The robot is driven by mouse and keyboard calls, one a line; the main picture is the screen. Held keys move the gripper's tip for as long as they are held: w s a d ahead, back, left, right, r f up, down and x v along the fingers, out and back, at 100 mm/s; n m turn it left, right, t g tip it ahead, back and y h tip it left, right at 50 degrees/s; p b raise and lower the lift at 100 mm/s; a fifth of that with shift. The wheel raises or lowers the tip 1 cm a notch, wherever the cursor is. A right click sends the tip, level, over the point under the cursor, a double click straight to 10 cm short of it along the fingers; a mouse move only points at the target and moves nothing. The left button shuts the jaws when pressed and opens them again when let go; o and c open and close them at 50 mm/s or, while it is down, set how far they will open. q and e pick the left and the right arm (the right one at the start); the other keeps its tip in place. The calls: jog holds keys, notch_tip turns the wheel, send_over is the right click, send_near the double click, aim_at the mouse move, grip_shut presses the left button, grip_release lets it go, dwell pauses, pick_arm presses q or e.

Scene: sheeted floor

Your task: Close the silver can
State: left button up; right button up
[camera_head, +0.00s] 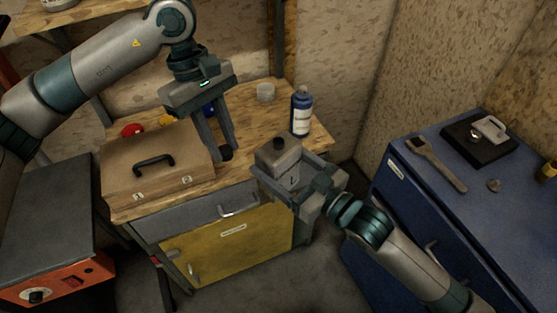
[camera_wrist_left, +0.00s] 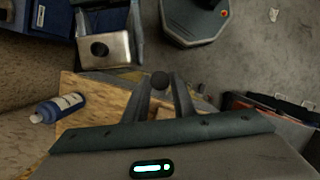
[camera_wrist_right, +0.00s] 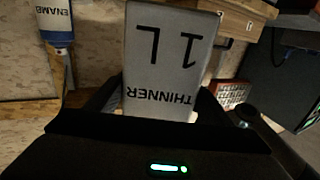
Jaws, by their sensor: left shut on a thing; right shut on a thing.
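The silver can (camera_head: 279,166), labelled "THINNER 1L" in the right wrist view (camera_wrist_right: 165,65), is upright with a dark round opening or neck on its top. My right gripper (camera_head: 281,180) is shut on the can's body, with its fingers along the sides. My left gripper (camera_head: 225,148) points down, left of the can, over the wooden workbench. It is shut on a small dark round cap (camera_wrist_left: 160,81) held between its fingertips. The can's top also shows in the left wrist view (camera_wrist_left: 108,50), apart from the cap.
A brown toolbox (camera_head: 157,170) lies left of my left gripper. A blue cabinet (camera_head: 470,205) with tools stands at the right.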

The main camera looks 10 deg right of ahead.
aim_at(280, 142)
pick_arm(q)
jog(key=d+r+n, duration=0.2)
jog(key=d, duration=0.1)
jog(key=d+r+n+t, duration=0.1)
jog(key=d+r+n, duration=0.1)
jog(key=d+r, duration=0.1)
jog(key=w+d+r+n, duration=0.1)
jog(key=d+r+n, duration=0.1)
jog(key=d, duration=0.2)
jog(key=shift+w+d+r+t+h, duration=0.1)
jog(key=shift+d+r+t+h, duration=0.2)
jog(key=shift+d, duration=0.1)
jog(key=shift+f, duration=0.1)
jog(key=shift+f, duration=2)
jog(key=shift+f, duration=0.85)
jog(key=shift+f, duration=0.5)
